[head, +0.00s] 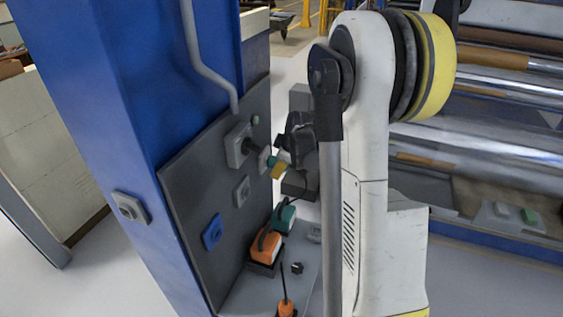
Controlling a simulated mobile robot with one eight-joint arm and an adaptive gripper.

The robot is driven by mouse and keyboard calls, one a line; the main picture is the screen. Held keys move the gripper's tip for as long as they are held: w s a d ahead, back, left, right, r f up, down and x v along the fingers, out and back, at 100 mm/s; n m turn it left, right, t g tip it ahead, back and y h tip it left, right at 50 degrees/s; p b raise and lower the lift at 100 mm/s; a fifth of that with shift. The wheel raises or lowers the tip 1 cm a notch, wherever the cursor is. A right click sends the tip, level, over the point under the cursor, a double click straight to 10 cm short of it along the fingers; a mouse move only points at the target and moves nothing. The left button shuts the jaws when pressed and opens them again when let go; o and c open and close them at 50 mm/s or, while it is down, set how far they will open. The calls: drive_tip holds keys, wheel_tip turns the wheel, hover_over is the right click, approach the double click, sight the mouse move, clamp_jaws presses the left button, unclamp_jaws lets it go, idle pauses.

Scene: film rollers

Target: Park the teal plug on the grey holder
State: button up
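The teal plug (271,161) is a small teal piece with a yellow part beside it, in front of the dark panel, right at my gripper. My gripper (283,162) is dark and reaches left toward the panel from behind my arm. Its fingertips are at the plug, but they are too small and overlapped to show whether they grip it. A small grey plate (263,158) shows just left of the plug; I cannot tell whether they touch. A grey holder (241,191) with a round centre sits lower left on the panel, with nothing visible in it.
The dark panel (190,190) on the blue column carries a grey box (238,146) with a black part, a green button (255,119) and a blue holder (212,232). An orange unit (266,247) and teal unit (285,217) stand below. Rollers (500,135) are at right.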

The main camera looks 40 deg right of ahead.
drive_tip(key=c, duration=1.4)
drive_tip(key=shift+o, duration=0.2)
drive_tip(key=shift+s, duration=0.25)
drive_tip(key=shift+s+d, duration=0.55)
drive_tip(key=shift+s, duration=0.15)
drive_tip(key=shift+s, duration=0.1)
drive_tip(key=shift+s+d, duration=0.35)
drive_tip(key=shift+s, duration=0.2)
drive_tip(key=shift+s+d, duration=0.3)
drive_tip(key=shift+s, duration=0.2)
drive_tip(key=shift+s, duration=0.1)
drive_tip(key=shift+b, duration=0.3)
